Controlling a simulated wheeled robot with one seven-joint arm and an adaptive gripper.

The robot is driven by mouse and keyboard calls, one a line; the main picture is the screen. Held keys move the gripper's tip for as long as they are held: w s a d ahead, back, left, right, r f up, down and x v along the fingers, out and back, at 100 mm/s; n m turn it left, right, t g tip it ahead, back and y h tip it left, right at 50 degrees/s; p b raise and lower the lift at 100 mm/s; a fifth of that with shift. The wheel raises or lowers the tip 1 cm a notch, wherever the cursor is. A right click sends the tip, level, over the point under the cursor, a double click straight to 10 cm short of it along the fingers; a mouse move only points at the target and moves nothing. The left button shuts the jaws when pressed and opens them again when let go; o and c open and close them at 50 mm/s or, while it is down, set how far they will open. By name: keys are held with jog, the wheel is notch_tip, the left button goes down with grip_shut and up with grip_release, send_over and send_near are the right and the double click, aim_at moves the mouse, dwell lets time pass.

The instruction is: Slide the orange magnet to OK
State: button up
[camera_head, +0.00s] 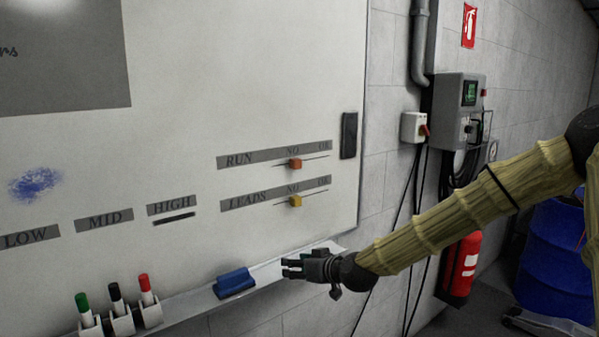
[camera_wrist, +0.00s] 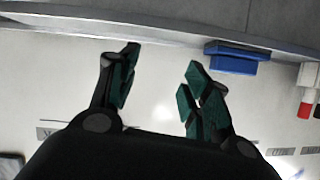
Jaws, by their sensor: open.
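The orange magnet (camera_head: 295,164) sits on the RUN track of the whiteboard (camera_head: 200,120), under the word NO. The word OK (camera_head: 324,146) stands to its right at the end of the RUN strip. A yellow magnet (camera_head: 295,201) sits below it on the LEADS track, also under NO. My gripper (camera_head: 290,267) is below both magnets, near the tray's right part, apart from them. In the wrist view my gripper (camera_wrist: 160,85) shows its two fingers spread with nothing between them. I cannot make out the orange magnet in the wrist view.
A blue eraser (camera_head: 234,283) lies on the tray (camera_head: 190,298), left of my gripper; it also shows in the wrist view (camera_wrist: 237,60). Several capped markers (camera_head: 116,298) stand in holders farther left. A dark block (camera_head: 349,135) is on the board's right edge.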

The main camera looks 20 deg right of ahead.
jog(key=w+d+r+t, duration=0.1)
jog(key=w+d+r, duration=0.1)
jog(key=r, duration=0.5)
jog(key=w+d+r+t, duration=0.1)
jog(key=d+r, duration=0.1)
jog(key=r, duration=0.4)
jog(key=n+t, duration=0.1)
jog(key=t, duration=0.2)
send_near(299, 162)
jog(key=shift+y, duration=0.4)
jog(key=shift+p+x, duration=1.75)
jog(key=shift+x, duration=3.1)
jog(key=shift+d, duration=0.2)
jog(key=shift+c, duration=0.4)
grip_shut()
